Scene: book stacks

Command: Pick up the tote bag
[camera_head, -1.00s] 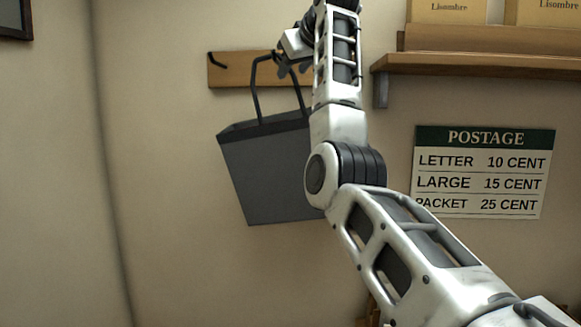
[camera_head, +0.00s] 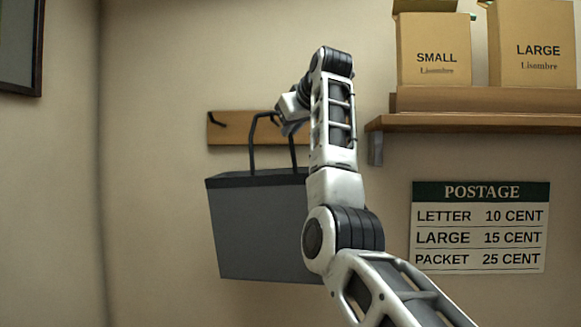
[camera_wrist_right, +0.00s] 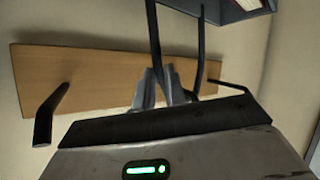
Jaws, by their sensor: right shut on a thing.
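The tote bag (camera_head: 260,228) is dark grey with two dark strap handles (camera_head: 252,145). In the head view it hangs in front of the wall, nearly level, its right side partly hidden by my right arm. My right gripper (camera_head: 285,122) is at the handles' top, in front of the wooden peg rail; its fingers are partly hidden there. In the right wrist view my right gripper (camera_wrist_right: 160,90) is shut, with a dark strap (camera_wrist_right: 156,45) between or against its fingers. I cannot tell whether a handle still touches a peg. My left gripper is not in view.
The wooden peg rail (camera_head: 232,133) is on the wall behind the bag, with a free peg (camera_head: 215,119) at its left. A shelf (camera_head: 470,123) with cardboard boxes (camera_head: 434,50) is to the right, above a postage sign (camera_head: 479,228).

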